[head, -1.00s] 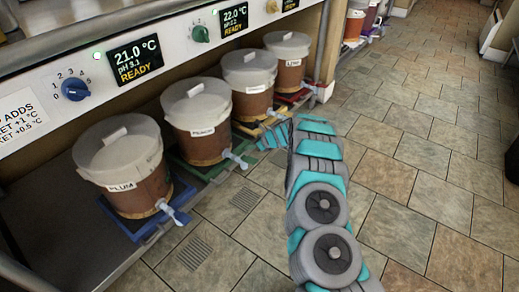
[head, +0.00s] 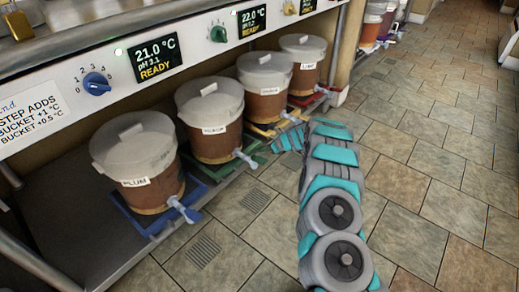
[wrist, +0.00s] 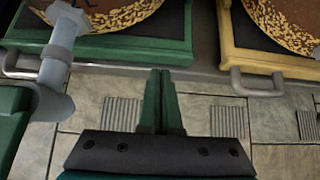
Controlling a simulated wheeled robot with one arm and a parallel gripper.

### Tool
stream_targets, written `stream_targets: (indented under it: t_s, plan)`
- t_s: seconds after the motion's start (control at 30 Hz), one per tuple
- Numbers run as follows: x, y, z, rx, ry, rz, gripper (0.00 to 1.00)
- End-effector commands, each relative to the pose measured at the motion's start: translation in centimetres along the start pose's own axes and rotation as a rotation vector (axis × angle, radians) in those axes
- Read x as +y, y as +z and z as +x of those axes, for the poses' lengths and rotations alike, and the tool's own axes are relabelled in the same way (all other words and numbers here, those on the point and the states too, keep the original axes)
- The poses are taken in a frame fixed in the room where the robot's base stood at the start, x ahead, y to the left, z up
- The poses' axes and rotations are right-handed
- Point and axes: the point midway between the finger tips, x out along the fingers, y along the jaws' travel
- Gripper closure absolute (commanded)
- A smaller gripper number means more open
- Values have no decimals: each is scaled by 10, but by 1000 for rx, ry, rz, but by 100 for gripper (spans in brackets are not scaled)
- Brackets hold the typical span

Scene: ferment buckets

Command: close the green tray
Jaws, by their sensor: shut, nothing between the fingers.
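The green tray (head: 214,172) lies under the second bucket from the front, a brown bucket (head: 215,143) with a pale lid. A pale tap (head: 245,158) sticks out over its front edge. In the wrist view the tray's green front wall (wrist: 130,50) runs across the upper left, with a metal handle (wrist: 20,68) at its left end. My gripper (wrist: 161,73) is shut and empty. Its dark green fingers point at the right part of that front wall; I cannot tell whether they touch it. In the head view the fingers are not clear.
A yellow tray (wrist: 239,57) with a metal handle (wrist: 258,87) sits just right of the green one. A blue tray (head: 150,228) is nearest the camera, a red tray (head: 302,100) farther back. The tap (wrist: 55,70) hangs left of my fingers. The tiled floor (head: 430,170) at right is clear.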

Motion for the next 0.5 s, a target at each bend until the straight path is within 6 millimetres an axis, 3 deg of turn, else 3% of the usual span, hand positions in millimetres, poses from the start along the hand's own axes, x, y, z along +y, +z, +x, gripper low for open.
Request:
stream_targets:
  t_s: [0.07,0.5]
  plan:
    - [-6,-14,-12,-1,-3,9,100]
    - [-7,-11,-87,0,-5,7,100]
